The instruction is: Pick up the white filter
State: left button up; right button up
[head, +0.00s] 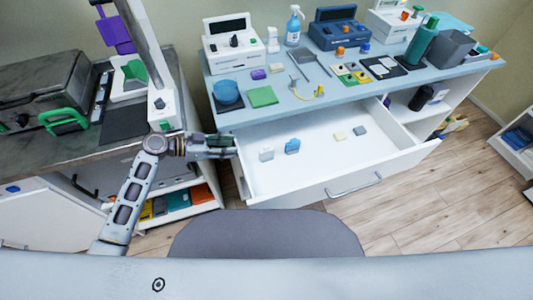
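A small white piece (266,154), which looks like the white filter, lies in the left part of the open white drawer (310,175). A blue piece (292,146) lies just right of it. A cream piece (340,136) and a grey piece (360,130) lie further right in the drawer. My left gripper (230,146) is at the drawer's left edge, left of the white piece and apart from it. Its fingers are small and seen edge-on, so I cannot tell if they are open. My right gripper is not in view.
The blue-grey counter (220,115) above the drawer carries devices, a spray bottle (293,26), a green pad (262,96) and a blue round container (227,93). A dark worktop (90,145) stands at left. A grey rounded seat (265,235) is in front of the drawer. Wooden floor is clear at right.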

pick_arm(q)
jog(key=x, duration=0.8)
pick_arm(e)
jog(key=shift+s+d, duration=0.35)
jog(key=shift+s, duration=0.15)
